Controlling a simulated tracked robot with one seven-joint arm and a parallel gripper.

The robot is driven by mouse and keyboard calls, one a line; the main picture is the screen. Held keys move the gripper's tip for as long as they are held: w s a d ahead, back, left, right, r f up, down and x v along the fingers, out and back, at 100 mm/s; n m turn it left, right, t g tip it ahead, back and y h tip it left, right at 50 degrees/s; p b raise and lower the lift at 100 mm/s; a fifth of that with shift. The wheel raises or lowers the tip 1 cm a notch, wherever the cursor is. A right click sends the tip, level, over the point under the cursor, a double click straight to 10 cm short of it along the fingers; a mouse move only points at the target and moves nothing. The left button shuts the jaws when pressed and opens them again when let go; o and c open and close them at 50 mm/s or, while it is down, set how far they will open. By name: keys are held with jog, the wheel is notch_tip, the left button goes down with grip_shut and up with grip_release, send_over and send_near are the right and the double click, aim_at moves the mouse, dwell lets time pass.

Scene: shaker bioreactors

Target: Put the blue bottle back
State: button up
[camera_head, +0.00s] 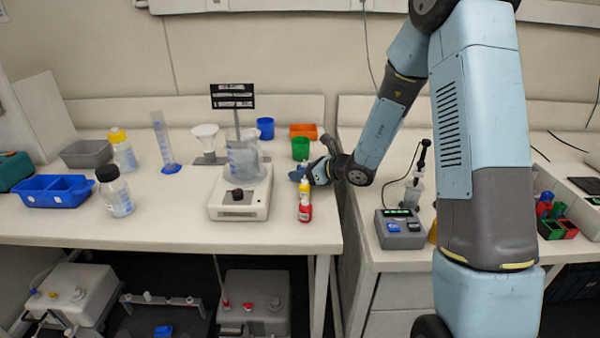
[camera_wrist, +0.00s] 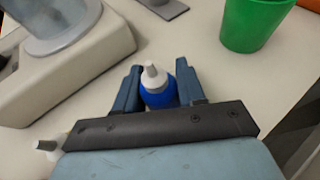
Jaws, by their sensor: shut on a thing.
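The blue bottle (camera_wrist: 159,95) has a white cap and a grey tip. In the wrist view it is upright between the two blue-grey fingers of my gripper (camera_wrist: 158,72), which is shut on it. In the head view my gripper (camera_head: 306,173) is low over the right end of the left table, and the bottle cannot be told clearly from the fingers. I cannot tell whether its base touches the table.
A white stirrer (camera_head: 240,205) with a beaker stands left of my gripper. A green cup (camera_head: 300,149), blue cup (camera_head: 265,128) and orange tray (camera_head: 303,131) are behind. A grey device (camera_head: 400,230) stands on the right table, across a gap. The table's front right corner is clear.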

jog(key=shift+f, duration=0.1)
jog(key=o, duration=0.9)
jog(key=shift+o, duration=0.2)
jog(key=shift+v, duration=3.75)
